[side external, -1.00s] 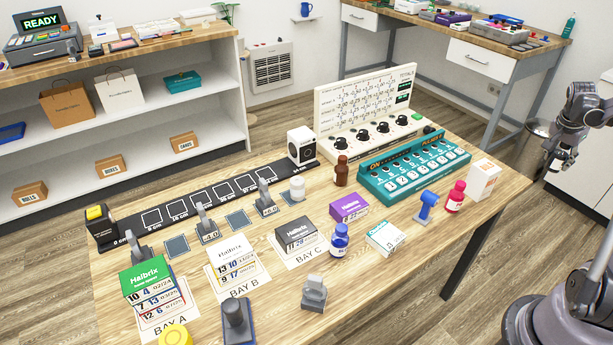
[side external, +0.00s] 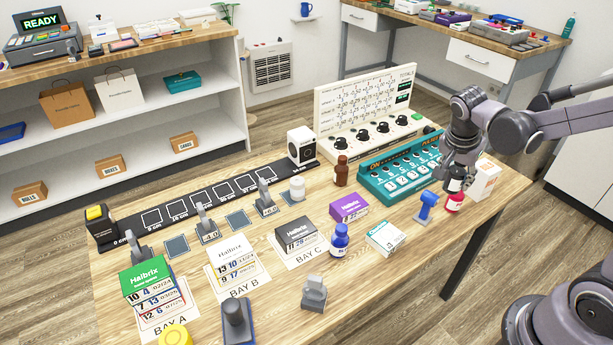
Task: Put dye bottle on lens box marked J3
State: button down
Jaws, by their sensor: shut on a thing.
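A blue dye bottle (side external: 340,242) stands near the table's middle. Lens boxes are a green-topped stack (side external: 147,280) in Bay A, white (side external: 231,252) in Bay B, dark grey (side external: 296,233) in Bay C, a purple box (side external: 349,207), and a white-teal one (side external: 386,239). I cannot read J3 on any.
A white-orange box (side external: 485,181) stands right of my gripper, and a teal keyed device (side external: 400,172) behind it. A blue stamp-like tool (side external: 425,206), brown bottle (side external: 341,171) and white jar (side external: 297,189) stand nearby. A grey handled block (side external: 314,294) is at the front.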

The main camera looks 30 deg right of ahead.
jog(key=s+a, duration=0.1)
jog(key=a, duration=0.3)
send_over(391, 230)
jog(key=a, duration=0.2)
jog(key=shift+n, duration=0.3)
jog(key=f, duration=0.7)
jog(key=shift+s+d, duration=0.15)
jog(key=shift+s, duration=0.05)
jog(key=shift+f, duration=2.05)
jog(key=c, duration=0.8)
grip_release()
jog(key=shift+f, duration=0.1)
